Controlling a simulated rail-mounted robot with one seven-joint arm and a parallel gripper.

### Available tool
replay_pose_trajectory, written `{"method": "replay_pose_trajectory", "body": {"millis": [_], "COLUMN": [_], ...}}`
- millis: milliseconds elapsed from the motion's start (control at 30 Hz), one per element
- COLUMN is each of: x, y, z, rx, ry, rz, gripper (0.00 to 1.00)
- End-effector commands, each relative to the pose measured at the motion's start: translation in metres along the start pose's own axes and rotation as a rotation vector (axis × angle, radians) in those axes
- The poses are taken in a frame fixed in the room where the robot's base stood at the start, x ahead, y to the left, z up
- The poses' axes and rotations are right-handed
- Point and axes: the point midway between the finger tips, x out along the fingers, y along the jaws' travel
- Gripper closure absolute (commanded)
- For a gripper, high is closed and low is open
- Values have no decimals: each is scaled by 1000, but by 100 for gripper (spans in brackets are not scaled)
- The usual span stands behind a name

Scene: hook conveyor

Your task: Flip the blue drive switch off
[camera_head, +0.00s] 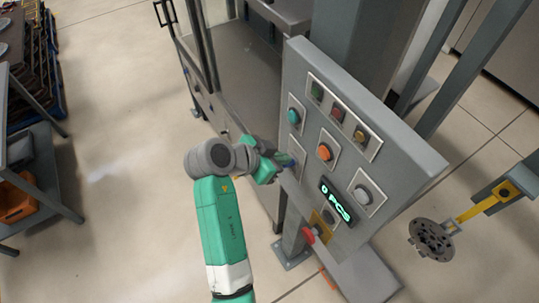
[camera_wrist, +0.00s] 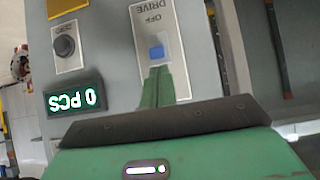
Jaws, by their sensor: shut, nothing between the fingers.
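The blue drive switch (camera_wrist: 157,52) sits on a light plate (camera_wrist: 143,20) marked DRIVE and OFF in the wrist view. The lettering is upside down there. My gripper (camera_wrist: 158,70) is shut and empty, its green fingertips just below the switch in that picture. I cannot tell whether they touch it. In the head view my gripper (camera_head: 285,162) is at the left edge of the grey control panel (camera_head: 395,145), over the drive plate, and hides most of the switch.
The panel also carries a teal button (camera_head: 294,116), an orange button (camera_head: 324,152), a display (camera_head: 336,199) reading 0 PCS and a red mushroom button (camera_head: 309,235). A metal disc (camera_head: 432,240) hangs from a yellow hook at right. A shelf cart (camera_head: 35,165) stands at left.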

Motion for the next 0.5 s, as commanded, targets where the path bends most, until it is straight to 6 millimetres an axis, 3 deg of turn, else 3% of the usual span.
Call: {"method": "replay_pose_trajectory", "body": {"millis": [500], "x": [8], "y": [0], "z": [1], "rx": [0], "ry": [5], "rz": [0], "gripper": [100]}}
